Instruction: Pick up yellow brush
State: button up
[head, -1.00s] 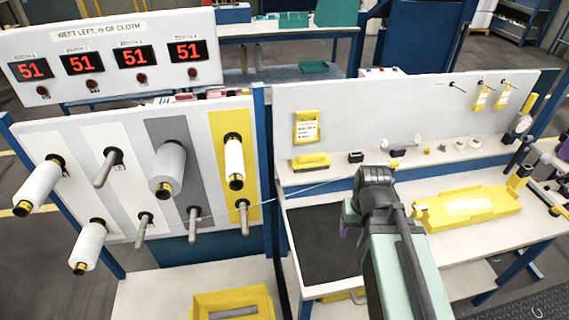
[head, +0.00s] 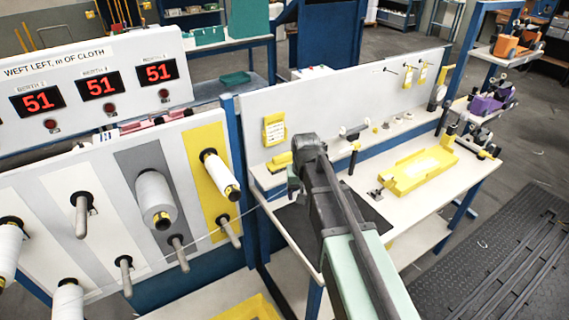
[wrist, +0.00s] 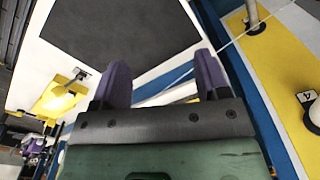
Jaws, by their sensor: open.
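The yellow brush (head: 280,161) lies on the narrow shelf at the left end of the white back panel. In the head view my arm stands just right of it and covers part of that area. My gripper (wrist: 162,68) shows its two purple fingers spread apart, with nothing held between them. In the head view the fingers are hidden behind my arm.
A dark mat (wrist: 120,25) covers part of the white bench. A yellow tray (head: 420,171) lies on the bench to the right. A yellow card holder (head: 274,129) hangs above the brush. A thread (head: 200,238) runs from the spool panel (head: 70,180) toward the bench.

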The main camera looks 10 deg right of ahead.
jog(key=w+m, duration=0.5)
jog(key=w, duration=1.4)
jog(key=m+t, duration=0.1)
jog(key=m, duration=0.3)
send_over(285, 155)
jog(key=shift+s, duration=0.3)
jog(key=f+m+b, duration=0.1)
jog(key=f+b, duration=0.6)
jog(key=w+f+m+b, duration=0.1)
jog(key=f+b, duration=0.2)
jog(key=b, duration=0.1)
jog(key=shift+w+d+f+m+t, duration=0.1)
jog(key=shift+f+m+t, duration=0.2)
jog(key=shift+f, duration=0.1)
jog(key=shift+r, duration=0.25)
jog(key=c, duration=0.8)
